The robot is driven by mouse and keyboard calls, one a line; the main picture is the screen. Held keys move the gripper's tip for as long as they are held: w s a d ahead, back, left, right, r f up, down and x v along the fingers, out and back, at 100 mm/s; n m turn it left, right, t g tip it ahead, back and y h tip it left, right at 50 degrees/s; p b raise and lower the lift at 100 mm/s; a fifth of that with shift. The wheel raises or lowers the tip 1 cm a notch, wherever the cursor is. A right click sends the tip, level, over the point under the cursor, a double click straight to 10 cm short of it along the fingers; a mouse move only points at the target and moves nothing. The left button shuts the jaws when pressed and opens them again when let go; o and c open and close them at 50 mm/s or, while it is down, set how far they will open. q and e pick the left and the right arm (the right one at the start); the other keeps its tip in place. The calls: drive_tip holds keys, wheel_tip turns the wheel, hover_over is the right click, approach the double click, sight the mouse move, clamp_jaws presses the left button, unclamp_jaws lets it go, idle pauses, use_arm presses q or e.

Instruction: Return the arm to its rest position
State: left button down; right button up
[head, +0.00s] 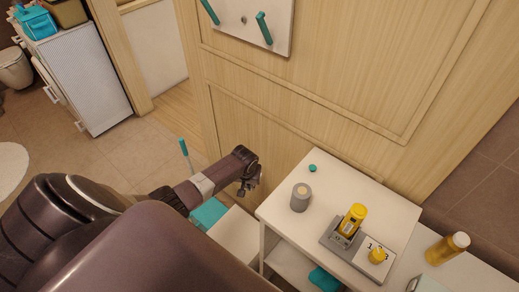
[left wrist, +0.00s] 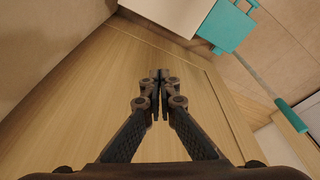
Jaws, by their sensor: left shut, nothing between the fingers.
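My left arm reaches in from the left in the head view. My left gripper (head: 250,183) is beside the left edge of the white table (head: 336,176), in front of the wooden panel wall. In the left wrist view the same gripper (left wrist: 161,75) has its fingertips together with nothing between them. Wood panelling fills the space behind the fingers there. My right gripper does not show in either view.
The table holds a grey cylinder (head: 300,197), a small green disc (head: 312,168) and a grey tray (head: 338,243) with a yellow bottle (head: 352,220). Another yellow bottle (head: 447,248) stands at the right. A white cabinet (head: 82,75) is at the far left. Tiled floor (head: 128,150) lies open between.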

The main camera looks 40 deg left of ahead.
use_arm(q)
drive_tip(key=shift+f, duration=0.1)
idle(0.3)
drive_tip(key=s+d+f+m, duration=0.2)
drive_tip(key=s+d+f, duration=0.1)
drive_tip(key=s+f, duration=0.7)
drive_tip(key=s+d+f+m, duration=0.1)
drive_tip(key=s+d+f, duration=0.3)
drive_tip(key=s, duration=0.7)
drive_tip(key=s+d+f+m+g, duration=0.1)
drive_tip(key=s+d+f, duration=0.3)
drive_tip(key=s, duration=0.7)
drive_tip(key=s+d+f+m+h+b, duration=0.1)
drive_tip(key=s+d+f+m, duration=0.2)
drive_tip(key=s, duration=0.9)
wheel_tip(320, 180, down, 3)
drive_tip(key=shift+d+r+g, duration=0.2)
drive_tip(key=shift+d+g, duration=0.1)
drive_tip(key=shift+d, duration=0.3)
